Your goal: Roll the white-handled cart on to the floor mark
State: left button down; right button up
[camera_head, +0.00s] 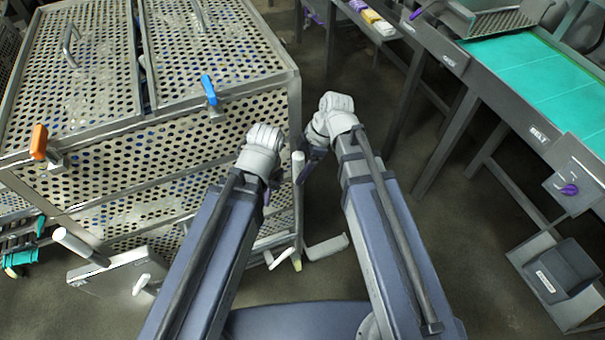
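A metal cart carrying perforated crates (150,165) fills the left of the head view. A white upright grip (298,165) stands at its near right corner, and another white grip (75,243) is at its lower left. My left gripper (267,188) is in front of the cart's right side, left of the corner grip; its fingers are mostly hidden by its wrist. My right gripper (313,155) is just right of the corner grip, pointing down towards it. I cannot tell whether either touches the grip or is closed on it. No floor mark can be made out.
Orange (39,142) and blue (209,90) handles stick out from the crates. Dark floor (470,235) is free between my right arm and the conveyor.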

jog(key=p+v, duration=0.6)
jog(key=v, duration=0.1)
jog(key=shift+w+r+t+p, duration=0.3)
jog(key=shift+w+p, duration=0.1)
dwell(0.4)
jog(key=shift+d, duration=0.1)
jog(key=shift+r, duration=0.1)
jog(key=p+v, duration=0.8)
jog(key=shift+w+r, duration=0.25)
jog(key=shift+r, duration=0.1)
dwell(0.5)
jog(key=shift+d, duration=0.1)
